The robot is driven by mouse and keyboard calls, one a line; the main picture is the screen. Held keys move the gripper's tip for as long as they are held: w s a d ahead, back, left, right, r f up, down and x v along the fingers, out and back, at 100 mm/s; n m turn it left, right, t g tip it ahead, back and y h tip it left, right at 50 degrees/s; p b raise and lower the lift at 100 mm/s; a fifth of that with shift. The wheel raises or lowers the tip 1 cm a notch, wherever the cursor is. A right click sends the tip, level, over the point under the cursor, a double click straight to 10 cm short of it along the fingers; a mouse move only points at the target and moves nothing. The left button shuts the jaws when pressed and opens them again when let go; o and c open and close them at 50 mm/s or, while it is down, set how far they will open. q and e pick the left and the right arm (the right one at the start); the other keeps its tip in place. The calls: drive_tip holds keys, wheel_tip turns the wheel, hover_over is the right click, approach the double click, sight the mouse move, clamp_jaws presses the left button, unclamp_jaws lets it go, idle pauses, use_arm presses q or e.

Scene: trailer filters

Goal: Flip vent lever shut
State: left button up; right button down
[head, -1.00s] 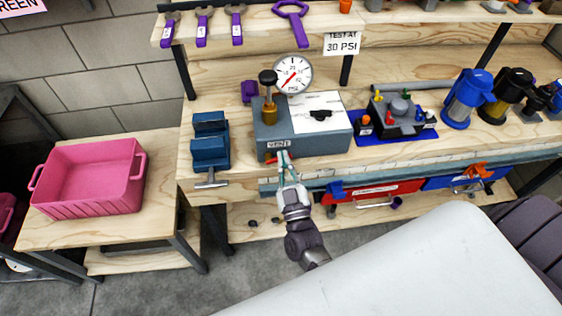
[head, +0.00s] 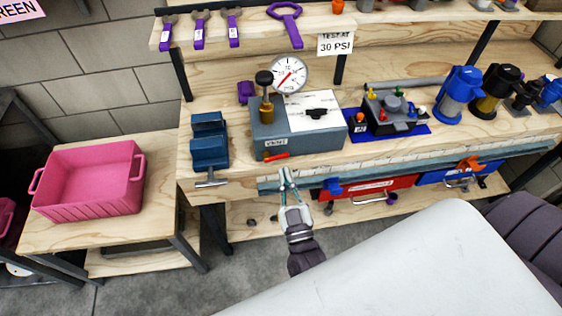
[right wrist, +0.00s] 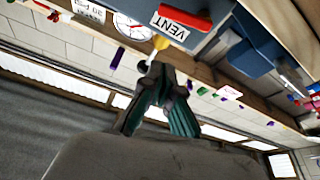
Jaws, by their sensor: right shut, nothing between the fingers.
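The grey-blue test box (head: 322,142) stands on the bench with a gauge (head: 289,74) at its back and a white VENT label (head: 276,143) on its front. The red vent lever (head: 276,156) lies almost level just below that label. In the right wrist view the red lever (right wrist: 170,28) runs along the VENT label. My right gripper (head: 285,172) is shut and empty, in front of and below the lever, with a gap between them. Its fingers also show in the right wrist view (right wrist: 158,72). My left gripper is not in view.
A blue vise (head: 210,145) stands left of the box. A blue mat (head: 412,132) with small parts and several filter housings lie to the right. A pink bin (head: 90,180) is on the low left table. Red and blue drawers (head: 368,188) hang under the bench edge.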

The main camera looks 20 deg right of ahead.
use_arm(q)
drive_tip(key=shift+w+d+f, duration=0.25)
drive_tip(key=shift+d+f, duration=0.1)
use_arm(e)
drive_tip(key=v, duration=0.2)
drive_tip(key=shift+s+a, duration=0.15)
drive_tip(key=shift+s, duration=0.2)
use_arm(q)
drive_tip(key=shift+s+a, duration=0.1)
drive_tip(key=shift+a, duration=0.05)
